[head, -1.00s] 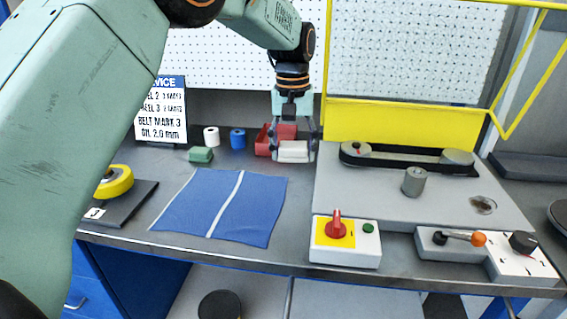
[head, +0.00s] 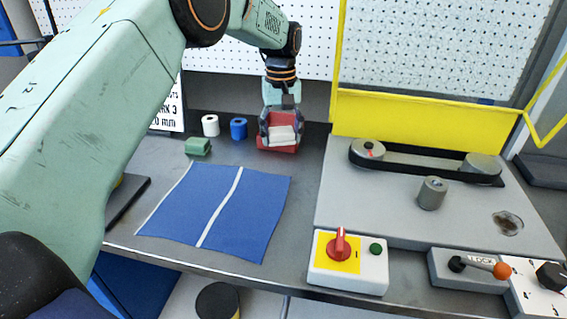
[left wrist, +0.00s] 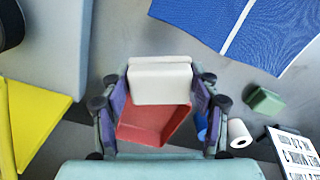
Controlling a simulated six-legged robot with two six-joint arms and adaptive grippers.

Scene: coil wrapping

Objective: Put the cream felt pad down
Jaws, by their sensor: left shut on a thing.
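The cream felt pad (head: 284,133) is a small pale block held between the fingers of my left gripper (head: 282,137). In the left wrist view the pad (left wrist: 160,82) sits squarely between both fingers. A red tray (head: 278,149) is directly behind and below the pad, and it also shows in the left wrist view (left wrist: 150,132). The pad covers part of the tray. I cannot tell whether the pad touches it. My right gripper is out of view.
A green block (head: 198,147), a white roll (head: 210,126) and a blue roll (head: 238,129) stand left of the tray. A blue cloth (head: 220,208) lies in front. The belt machine (head: 400,205) and its yellow guard (head: 420,118) are on the right.

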